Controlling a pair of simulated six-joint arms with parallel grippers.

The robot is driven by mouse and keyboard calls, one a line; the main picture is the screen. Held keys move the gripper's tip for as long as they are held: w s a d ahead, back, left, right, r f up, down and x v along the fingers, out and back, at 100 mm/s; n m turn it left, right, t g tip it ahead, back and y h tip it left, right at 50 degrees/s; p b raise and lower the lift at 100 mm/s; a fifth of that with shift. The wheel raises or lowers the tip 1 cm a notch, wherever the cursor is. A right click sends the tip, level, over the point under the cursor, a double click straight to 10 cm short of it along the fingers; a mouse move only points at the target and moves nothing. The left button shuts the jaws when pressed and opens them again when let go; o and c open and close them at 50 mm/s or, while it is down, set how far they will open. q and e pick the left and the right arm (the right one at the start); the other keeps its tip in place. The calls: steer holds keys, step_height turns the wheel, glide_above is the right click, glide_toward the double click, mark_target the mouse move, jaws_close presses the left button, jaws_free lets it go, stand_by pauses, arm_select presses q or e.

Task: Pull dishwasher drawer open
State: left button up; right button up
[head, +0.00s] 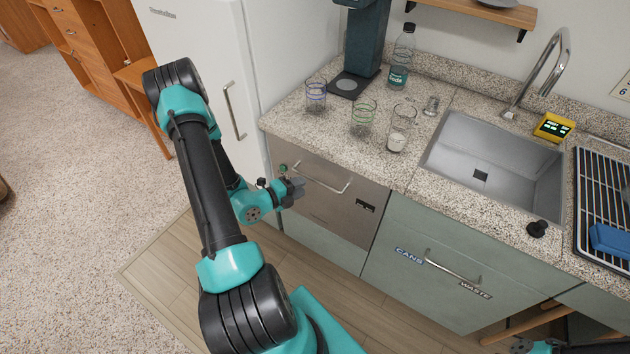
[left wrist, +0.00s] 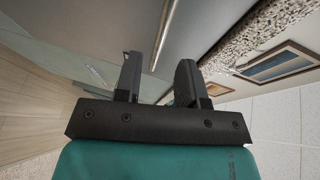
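The dishwasher drawer (head: 328,204) is a brushed steel front under the counter, left of the green cabinet, and looks closed. Its bar handle (head: 335,190) runs across the upper part. My left gripper (head: 299,187) is at the handle's left end, close to the steel front. In the left wrist view, the two dark fingers (left wrist: 157,82) stand apart, with the handle bar (left wrist: 163,38) showing in the gap between them. I cannot tell whether they touch it. My right arm shows only at the bottom right edge of the head view; its gripper state is unclear.
Several glasses (head: 362,120) and a bottle (head: 401,60) stand on the granite counter above. A white fridge (head: 205,60) is close on the left. A green cabinet (head: 450,255) with a handle is on the right. The wooden floor before the drawer looks clear apart from my arm.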

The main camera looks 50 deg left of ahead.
mark_target(315, 180)
arm_select(q)
steer(key=x, duration=0.6)
steer(key=shift+w+f, duration=0.1)
steer(key=shift+w, duration=0.2)
steer(key=shift+c, duration=0.5)
jaws_close()
